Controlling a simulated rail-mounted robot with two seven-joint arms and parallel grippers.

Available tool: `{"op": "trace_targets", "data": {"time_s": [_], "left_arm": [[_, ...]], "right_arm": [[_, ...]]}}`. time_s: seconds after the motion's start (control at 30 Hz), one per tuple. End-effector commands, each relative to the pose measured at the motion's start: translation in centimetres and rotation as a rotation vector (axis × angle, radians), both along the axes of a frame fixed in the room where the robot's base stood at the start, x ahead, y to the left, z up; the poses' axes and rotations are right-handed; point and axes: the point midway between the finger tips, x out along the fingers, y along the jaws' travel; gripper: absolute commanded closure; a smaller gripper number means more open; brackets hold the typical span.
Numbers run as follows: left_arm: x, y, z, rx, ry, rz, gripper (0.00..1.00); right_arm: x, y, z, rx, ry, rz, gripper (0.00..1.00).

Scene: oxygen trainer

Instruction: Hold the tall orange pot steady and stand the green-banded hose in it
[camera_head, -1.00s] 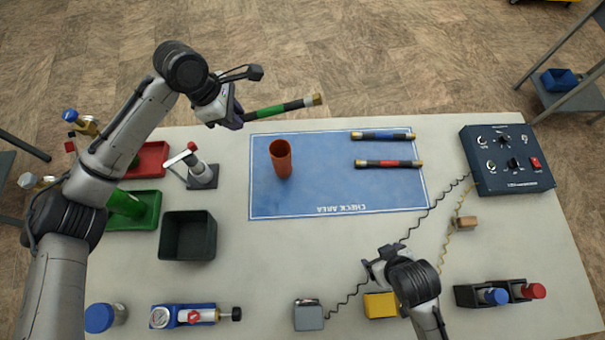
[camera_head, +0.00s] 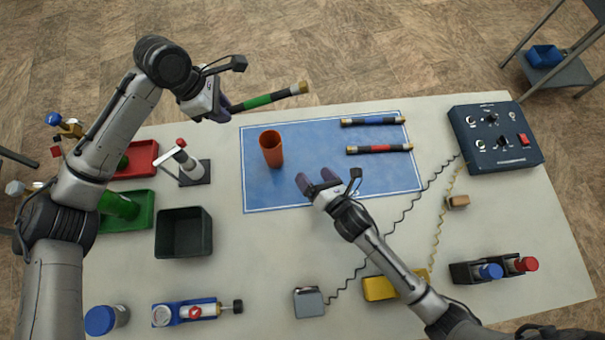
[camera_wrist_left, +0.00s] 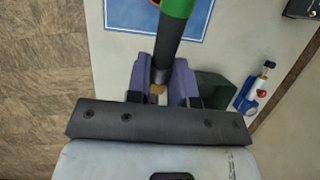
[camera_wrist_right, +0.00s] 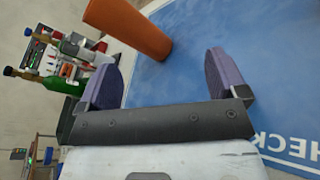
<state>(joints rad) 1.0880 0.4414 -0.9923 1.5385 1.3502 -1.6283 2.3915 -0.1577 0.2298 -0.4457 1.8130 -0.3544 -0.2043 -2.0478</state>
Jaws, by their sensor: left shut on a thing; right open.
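The tall orange pot (camera_head: 272,150) stands upright on the blue check-area mat (camera_head: 256,193). The green-banded hose (camera_head: 257,102) is held by one end in my left gripper (camera_head: 222,106), slanting up to the right above the mat's far left edge. The left wrist view shows the hose (camera_wrist_left: 172,35) between the closed purple fingers (camera_wrist_left: 161,80). My right gripper (camera_head: 317,184) is open and empty over the mat, to the right of and nearer than the pot. The right wrist view shows the pot (camera_wrist_right: 135,27) ahead, beyond the open fingers (camera_wrist_right: 165,80) and touching neither.
A blue-banded hose (camera_head: 373,121) and a red-banded hose (camera_head: 379,149) lie on the mat's right side. A control box (camera_head: 495,138) stands at right, with coiled cords.

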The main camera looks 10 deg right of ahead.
Motion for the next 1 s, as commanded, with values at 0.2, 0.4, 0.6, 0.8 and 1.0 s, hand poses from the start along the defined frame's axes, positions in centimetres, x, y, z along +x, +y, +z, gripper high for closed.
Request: {"op": "trace_targets", "data": {"time_s": [0.2, 0.4, 0.6, 0.8, 1.0], "left_arm": [[0.0, 0.0, 0.0, -0.001, -0.001, 0.000, 1.00], [0.0, 0.0, 0.0, -0.001, -0.001, 0.000, 1.00], [0.0, 0.0, 0.0, -0.001, -0.001, 0.000, 1.00], [0.0, 0.0, 0.0, -0.001, -0.001, 0.000, 1.00], [0.0, 0.0, 0.0, -0.001, -0.001, 0.000, 1.00]], "right_arm": [[0.9, 2.1, 0.1, -0.276, -0.260, 0.167, 0.09], [1.1, 3.1, 0.1, -0.407, -0.394, 0.238, 0.09], [2.1, 4.0, 0.1, -0.443, -0.437, 0.256, 0.09], [4.7, 5.8, 0.2, -0.443, -0.438, 0.256, 0.09], [7.4, 7.6, 0.2, -0.444, -0.436, 0.255, 0.09]]}}
